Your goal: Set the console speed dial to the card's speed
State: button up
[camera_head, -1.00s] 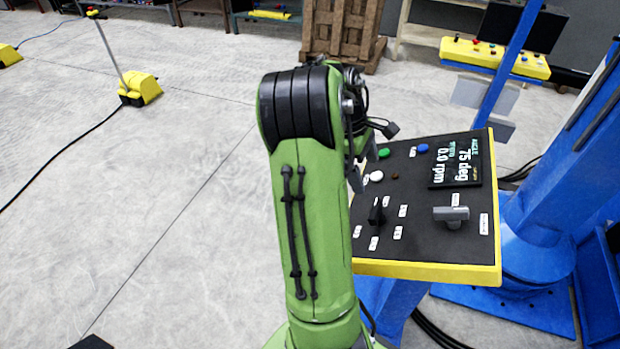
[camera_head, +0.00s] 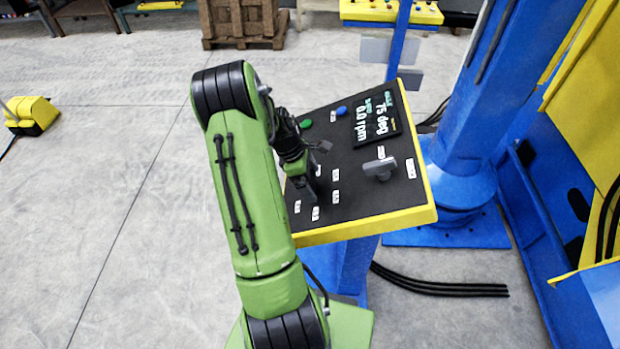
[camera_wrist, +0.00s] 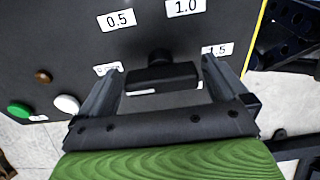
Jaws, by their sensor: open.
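The console (camera_head: 370,200) is a tilted black panel with a yellow edge. Its display (camera_head: 378,115) reads 75 deg and 0.0 rpm. In the wrist view the black bar-shaped speed dial (camera_wrist: 162,77) lies between the fingers of my gripper (camera_wrist: 160,82), with dark gaps on both sides. The labels 0.5, 1.0 and 1.5 show around it; other labels are partly covered. The fingers are open. In the head view my gripper (camera_head: 306,180) is low over the panel's left part, and the arm partly hides the dial. I cannot make out any card.
A grey knob (camera_head: 380,168) stands on the panel right of the dial. A green button (camera_wrist: 20,109) and a white button (camera_wrist: 67,103) lie left of my gripper in the wrist view. A blue column (camera_head: 465,140) stands behind the console.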

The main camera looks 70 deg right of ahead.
jog(key=shift+f, duration=0.1)
jog(key=shift+c, duration=0.3)
jog(key=c, duration=0.7)
